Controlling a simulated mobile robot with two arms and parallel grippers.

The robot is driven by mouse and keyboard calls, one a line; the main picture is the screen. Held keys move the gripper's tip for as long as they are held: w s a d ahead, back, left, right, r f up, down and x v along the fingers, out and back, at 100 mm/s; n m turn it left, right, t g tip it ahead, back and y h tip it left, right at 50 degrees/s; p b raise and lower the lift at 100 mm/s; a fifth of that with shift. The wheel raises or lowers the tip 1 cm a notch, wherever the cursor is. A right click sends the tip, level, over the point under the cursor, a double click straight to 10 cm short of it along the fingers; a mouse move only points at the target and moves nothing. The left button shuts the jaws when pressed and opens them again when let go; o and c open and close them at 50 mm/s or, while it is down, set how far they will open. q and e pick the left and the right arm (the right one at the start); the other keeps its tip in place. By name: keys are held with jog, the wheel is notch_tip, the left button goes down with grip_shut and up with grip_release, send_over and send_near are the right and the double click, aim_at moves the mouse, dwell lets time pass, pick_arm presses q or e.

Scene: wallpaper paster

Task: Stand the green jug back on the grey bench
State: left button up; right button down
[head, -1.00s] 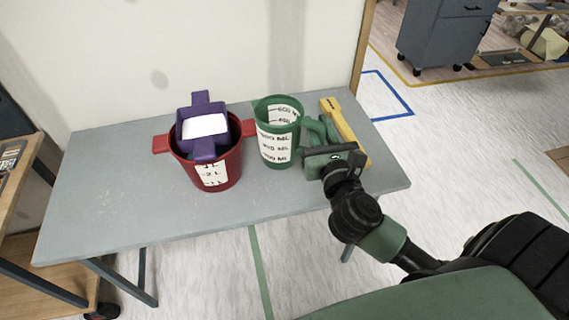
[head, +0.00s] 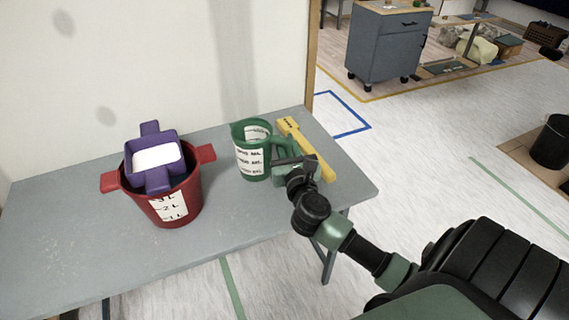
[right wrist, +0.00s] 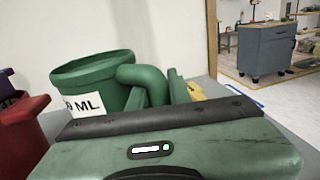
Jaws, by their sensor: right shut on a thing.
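The green jug (head: 253,162), with a white measuring label, is upright at the right part of the grey bench (head: 230,222). I cannot tell whether its base touches the bench top. My right gripper (head: 285,155) is shut on the jug's handle, on the jug's right side. In the right wrist view the jug (right wrist: 92,75) stands left of the gripper body, its lower part hidden. My left gripper is not in view.
A red bucket (head: 184,206) with a purple container (head: 150,180) in it stands left of the jug. A yellow tool (head: 311,155) lies close behind and right of the gripper. The bench front between bucket and gripper is clear. A wall stands behind.

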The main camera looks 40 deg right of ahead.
jog(key=shift+f+b, duration=0.75)
jog(key=shift+f, duration=2.05)
jog(key=shift+f, duration=0.1)
jog(key=c, duration=1.3)
grip_release()
jog(key=b+v, duration=0.1)
jog(key=v, duration=1.1)
